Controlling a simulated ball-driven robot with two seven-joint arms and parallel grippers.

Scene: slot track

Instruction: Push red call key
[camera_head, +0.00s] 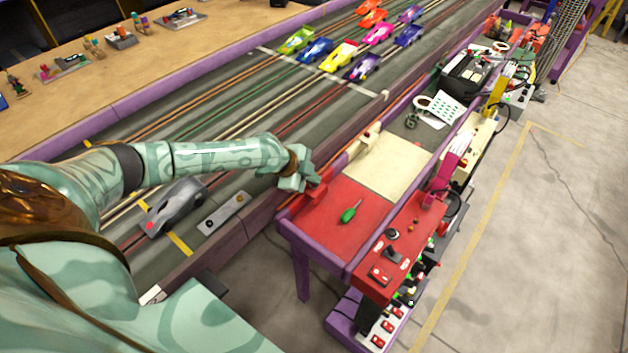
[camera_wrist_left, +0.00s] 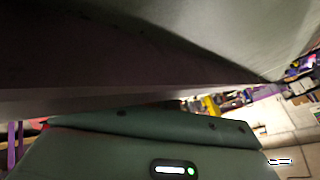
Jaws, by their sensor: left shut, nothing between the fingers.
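The red call key (camera_head: 317,193) is a small red block at the track-side edge of the red part of the side table. My left gripper (camera_head: 308,184) reaches over the track from the left. It is shut and empty, with its tips right at the red block. I cannot tell whether they touch it, and the gripper hides part of it. My right gripper is not in view.
A green-handled screwdriver (camera_head: 350,213) lies on the red tabletop (camera_head: 335,230). A cream key block (camera_head: 370,136) stands farther along the same edge. A grey car (camera_head: 175,207) and a grey bar (camera_head: 224,213) lie under my arm. Several coloured cars stand farther up the track.

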